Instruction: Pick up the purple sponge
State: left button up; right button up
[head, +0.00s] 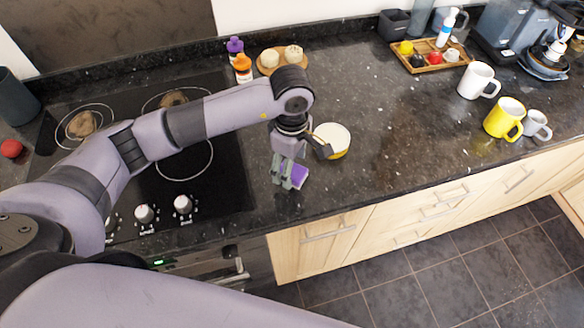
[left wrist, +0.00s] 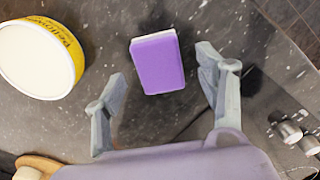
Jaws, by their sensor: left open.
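The purple sponge (head: 299,176) lies on the dark granite counter near its front edge, right of the stove. In the left wrist view the sponge (left wrist: 158,64) is a purple block with a pale edge at its top. My left gripper (head: 284,186) reaches down over the counter, beside the sponge and partly overlapping it in the head view. In the left wrist view its two fingers (left wrist: 166,88) are spread apart, with the sponge between and just beyond the fingertips and a gap on both sides. My right gripper is not in view.
A white-topped yellow tub (head: 332,139) stands close behind and right of the sponge. The black stove (head: 215,150) with knobs is to the left. Two bottles (head: 242,68) and a round wooden board (head: 279,68) are at the back. Mugs (head: 478,81) stand far right; the counter's middle is clear.

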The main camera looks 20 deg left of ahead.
pick_arm(q)
jog(key=shift+f, duration=1.25)
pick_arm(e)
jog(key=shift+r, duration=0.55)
pick_arm(q)
jog(key=shift+c, duration=0.5)
jog(key=c, duration=0.9)
jog(key=shift+r, duration=0.15)
